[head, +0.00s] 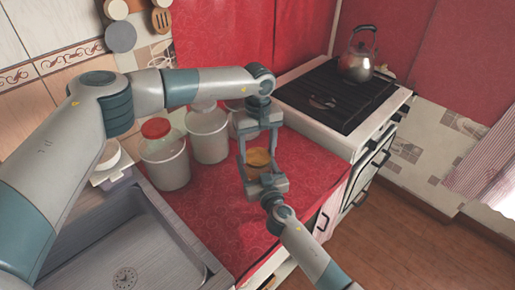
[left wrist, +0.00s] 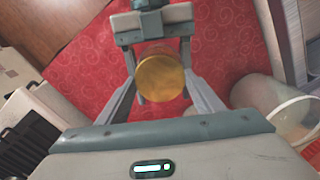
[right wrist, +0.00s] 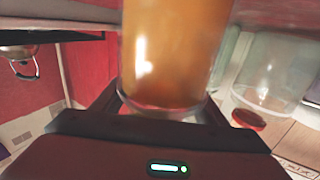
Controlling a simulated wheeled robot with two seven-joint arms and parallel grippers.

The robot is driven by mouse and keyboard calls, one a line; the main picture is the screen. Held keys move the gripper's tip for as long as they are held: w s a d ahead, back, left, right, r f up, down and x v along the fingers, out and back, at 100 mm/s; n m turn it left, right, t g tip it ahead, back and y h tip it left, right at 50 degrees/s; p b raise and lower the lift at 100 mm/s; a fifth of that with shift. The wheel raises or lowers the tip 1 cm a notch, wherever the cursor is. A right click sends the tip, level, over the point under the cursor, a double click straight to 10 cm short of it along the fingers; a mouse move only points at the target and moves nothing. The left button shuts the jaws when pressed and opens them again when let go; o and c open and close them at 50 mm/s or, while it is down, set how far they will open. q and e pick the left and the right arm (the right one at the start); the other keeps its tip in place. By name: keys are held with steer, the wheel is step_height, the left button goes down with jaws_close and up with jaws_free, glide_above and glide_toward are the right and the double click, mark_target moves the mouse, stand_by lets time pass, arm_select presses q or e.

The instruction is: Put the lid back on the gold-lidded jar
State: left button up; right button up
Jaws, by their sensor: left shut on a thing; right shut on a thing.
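The gold lid (head: 258,157) is a round, flat disc between the fingers of my left gripper (head: 258,150), which comes down from above. It shows face-on in the left wrist view (left wrist: 160,77), with a finger on each side. My right gripper (head: 266,184) is shut on the jar, a clear one with amber contents (right wrist: 170,50) that fills the middle of the right wrist view. The lid is right over the jar's top and hides its mouth. I cannot tell whether the lid rests on the rim or is slightly above it.
A red-lidded jar (head: 166,155) and a paler jar (head: 208,133) stand on the red counter (head: 215,195) at left. The sink (head: 115,250) is at front left. The stove (head: 330,105) with a kettle (head: 357,62) is at back right.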

arm_select(q)
steer(key=shift+f, duration=0.55)
stand_by(0.8)
arm_select(e)
steer(key=c, duration=0.6)
arm_select(q)
steer(key=m, duration=0.7)
arm_select(e)
steer(key=shift+o, duration=0.2)
arm_select(q)
steer(key=m, duration=0.6)
steer(key=o, duration=1)
